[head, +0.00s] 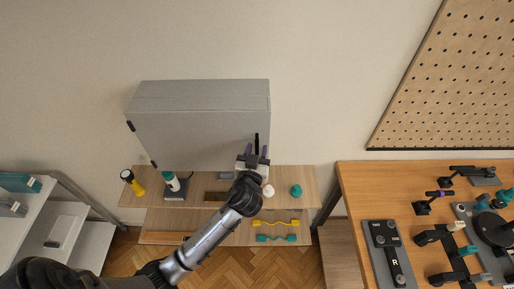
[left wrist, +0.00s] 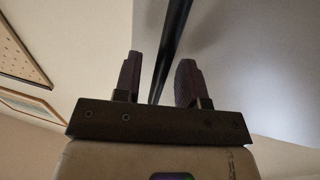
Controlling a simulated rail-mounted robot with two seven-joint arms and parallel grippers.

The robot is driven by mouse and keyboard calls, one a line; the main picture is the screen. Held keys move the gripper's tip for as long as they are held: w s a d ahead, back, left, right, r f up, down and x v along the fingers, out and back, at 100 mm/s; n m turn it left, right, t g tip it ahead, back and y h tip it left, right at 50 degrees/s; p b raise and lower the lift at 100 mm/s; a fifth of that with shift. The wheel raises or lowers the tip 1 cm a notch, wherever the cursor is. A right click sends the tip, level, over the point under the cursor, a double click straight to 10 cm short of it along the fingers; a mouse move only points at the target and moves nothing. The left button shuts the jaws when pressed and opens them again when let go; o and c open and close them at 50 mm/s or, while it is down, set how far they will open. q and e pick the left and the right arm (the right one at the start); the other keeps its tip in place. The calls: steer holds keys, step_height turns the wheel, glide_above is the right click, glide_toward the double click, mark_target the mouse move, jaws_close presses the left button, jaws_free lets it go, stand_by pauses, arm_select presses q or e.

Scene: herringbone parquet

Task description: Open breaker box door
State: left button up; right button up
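The grey breaker box (head: 200,97) is fixed on the wall, and its door (head: 195,138) looks closed. Black hinges show at the door's left edge. A thin black bar handle (head: 257,141) stands near the door's right edge. My left gripper (head: 254,157) is at the handle's lower part. In the left wrist view, its two fingers (left wrist: 158,82) are apart, with the black handle (left wrist: 171,45) running between them and visible gaps beside it. The grey door surface (left wrist: 250,60) lies just behind. My right gripper is not in view.
A wooden shelf (head: 210,200) below the box holds a yellow flashlight (head: 133,183), a teal-and-white bottle (head: 171,181) and a teal item (head: 296,190). A workbench (head: 358,190) with tools stands right, under a pegboard (head: 450,85). A white shelf unit (head: 30,222) stands left.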

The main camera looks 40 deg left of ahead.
arm_select(q)
steer(key=shift+w+a, duration=0.15)
steer(key=shift+w, duration=0.1)
jaws_close()
stand_by(0.3)
